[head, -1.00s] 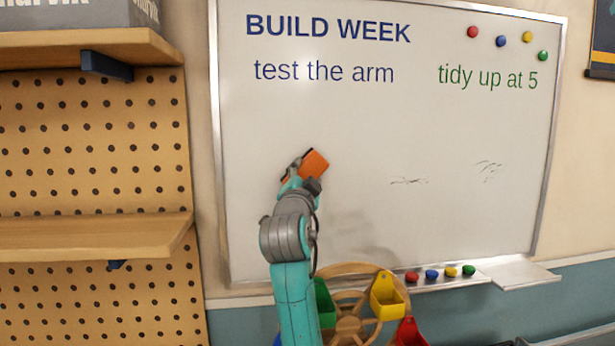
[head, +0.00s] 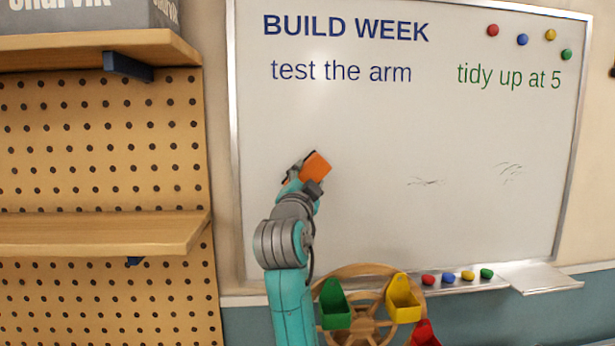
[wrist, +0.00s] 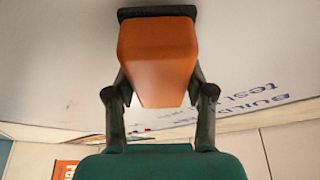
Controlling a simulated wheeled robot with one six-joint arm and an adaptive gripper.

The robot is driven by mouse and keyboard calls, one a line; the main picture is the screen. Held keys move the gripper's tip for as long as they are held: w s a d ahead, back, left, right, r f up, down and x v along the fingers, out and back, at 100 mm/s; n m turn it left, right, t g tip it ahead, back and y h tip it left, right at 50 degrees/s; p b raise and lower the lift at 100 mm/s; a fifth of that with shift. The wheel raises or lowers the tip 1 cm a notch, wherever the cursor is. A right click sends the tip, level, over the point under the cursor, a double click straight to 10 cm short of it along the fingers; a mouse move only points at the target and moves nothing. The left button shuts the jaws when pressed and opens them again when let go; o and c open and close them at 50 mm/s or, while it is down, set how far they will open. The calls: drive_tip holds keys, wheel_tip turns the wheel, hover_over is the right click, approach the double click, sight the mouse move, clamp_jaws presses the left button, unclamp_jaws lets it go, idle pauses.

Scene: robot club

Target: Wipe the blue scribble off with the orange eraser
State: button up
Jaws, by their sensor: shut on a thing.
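The orange eraser (head: 315,167) is in my gripper (head: 302,172), in front of the left-middle part of the whiteboard (head: 380,235). In the wrist view the eraser (wrist: 158,60) sits between the two fingers of my gripper (wrist: 160,82), its dark pad (wrist: 157,12) facing the board; I cannot tell whether it touches. No clearly blue scribble shows; part of the board is hidden behind my arm and the eraser. Two faint, thin dark marks, a left one (head: 425,182) and a right one (head: 509,170), lie on the board to the right of the eraser.
Blue lettering (head: 345,28) and green lettering (head: 508,75) are on the upper board, with several magnets at top right. A tray (head: 540,278) runs along the bottom edge. A wooden wheel with coloured bins (head: 403,298) stands below. A pegboard shelf (head: 100,235) is at left.

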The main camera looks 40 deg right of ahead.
drive_tip(key=shift+s+a+r, duration=0.1)
drive_tip(key=shift+s+a, duration=0.5)
drive_tip(key=shift+s, duration=0.35)
drive_tip(key=shift+s+a, duration=0.55)
drive_tip(key=shift+s, duration=0.35)
drive_tip(key=shift+s+a, duration=0.45)
drive_tip(key=shift+s, duration=0.2)
drive_tip(key=shift+s+a, duration=0.4)
drive_tip(key=shift+s, duration=0.2)
